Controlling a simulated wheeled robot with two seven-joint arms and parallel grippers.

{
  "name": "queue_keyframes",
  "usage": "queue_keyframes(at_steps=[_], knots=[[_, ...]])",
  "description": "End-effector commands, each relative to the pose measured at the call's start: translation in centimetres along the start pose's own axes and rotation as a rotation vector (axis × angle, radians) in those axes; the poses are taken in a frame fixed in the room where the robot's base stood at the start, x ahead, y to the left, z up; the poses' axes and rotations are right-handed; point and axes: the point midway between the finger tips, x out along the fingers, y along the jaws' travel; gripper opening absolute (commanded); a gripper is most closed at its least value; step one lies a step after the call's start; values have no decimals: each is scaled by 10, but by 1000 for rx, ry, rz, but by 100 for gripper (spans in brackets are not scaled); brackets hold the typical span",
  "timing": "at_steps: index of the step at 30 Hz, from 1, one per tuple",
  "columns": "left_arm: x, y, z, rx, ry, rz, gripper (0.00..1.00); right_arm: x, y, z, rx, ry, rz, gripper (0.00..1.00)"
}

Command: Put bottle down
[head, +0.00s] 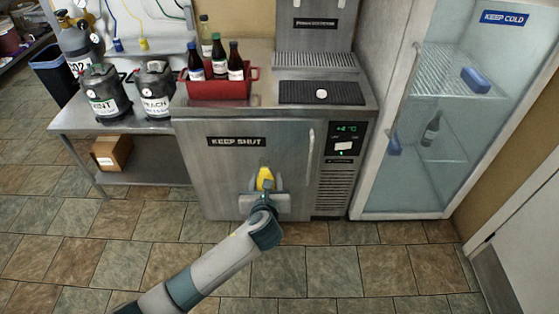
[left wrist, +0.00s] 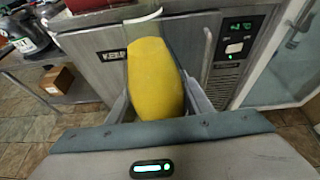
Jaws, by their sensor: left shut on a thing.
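My left gripper (head: 265,184) is shut on a yellow, rounded thing (head: 265,178), in front of the steel cabinet door. In the left wrist view the yellow thing (left wrist: 156,80) fills the space between the fingers of my left gripper (left wrist: 157,105). A pale, clear-looking edge shows above it; I cannot tell whether it is a bottle. Dark bottles (head: 235,64) with pale labels stand in a red crate (head: 218,90) on the cabinet top, and another bottle (head: 206,38) stands behind them. A dark bottle (head: 431,128) stands inside the glass-fronted fridge. My right gripper is not in view.
The steel cabinet (head: 235,170) is closed, with a vertical handle (head: 311,150). A black drip mat (head: 320,93) lies right of the crate. Dark labelled jugs (head: 105,95) stand on the left bench, with a cardboard box (head: 111,152) below. The tiled floor in front is clear.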

Motion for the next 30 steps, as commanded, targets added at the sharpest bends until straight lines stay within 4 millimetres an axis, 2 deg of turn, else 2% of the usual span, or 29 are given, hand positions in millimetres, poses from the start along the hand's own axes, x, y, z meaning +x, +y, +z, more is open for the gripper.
queue_keyframes(at_steps=[1,5,9,15,21,25,30], knots=[[-8,15,7,-8,-2,4,17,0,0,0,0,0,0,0],[-34,53,24,-21,-1,14,17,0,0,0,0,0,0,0],[-70,92,44,-23,-1,16,17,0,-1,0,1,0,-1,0],[-123,134,70,-3,-6,0,17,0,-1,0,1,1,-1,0],[-159,154,86,23,-10,-18,17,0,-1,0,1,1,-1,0],[-169,158,90,31,-11,-23,17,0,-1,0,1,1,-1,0],[-170,159,90,32,-11,-24,17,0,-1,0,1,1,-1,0]])
